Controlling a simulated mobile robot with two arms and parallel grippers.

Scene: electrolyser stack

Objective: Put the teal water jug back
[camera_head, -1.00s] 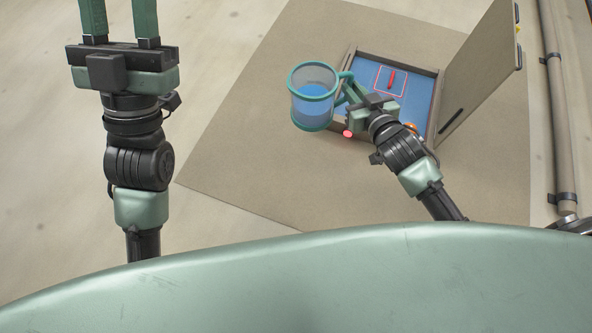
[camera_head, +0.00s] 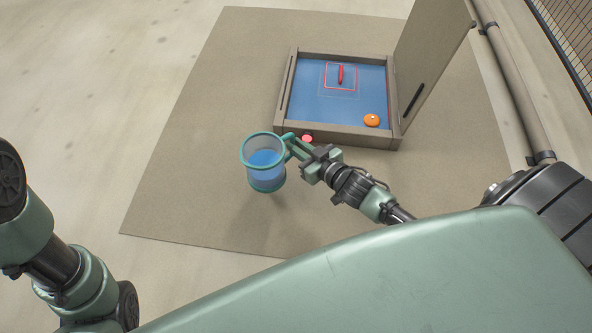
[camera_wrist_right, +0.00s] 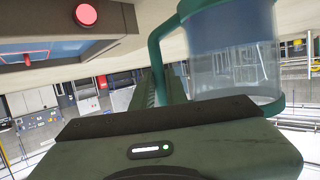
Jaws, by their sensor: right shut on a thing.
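The teal water jug (camera_head: 264,172) is a clear cup with teal rims and a teal handle, with blue water inside. My right gripper (camera_head: 296,145) is shut on its handle and holds it over the brown mat, left of and in front of the blue-floored box. In the right wrist view the jug (camera_wrist_right: 232,50) is at the upper right, its handle running down to the gripper (camera_wrist_right: 160,85). The left gripper is out of view; only parts of my left arm show at the lower left.
An open shallow box (camera_head: 290,85) has a blue floor with a red outlined square, a red bar (camera_head: 340,74) and an orange knob (camera_head: 371,120). Its lid (camera_head: 425,60) stands up at the right. A red button (camera_head: 307,138) is on its front. The brown mat (camera_head: 185,150) is clear at left.

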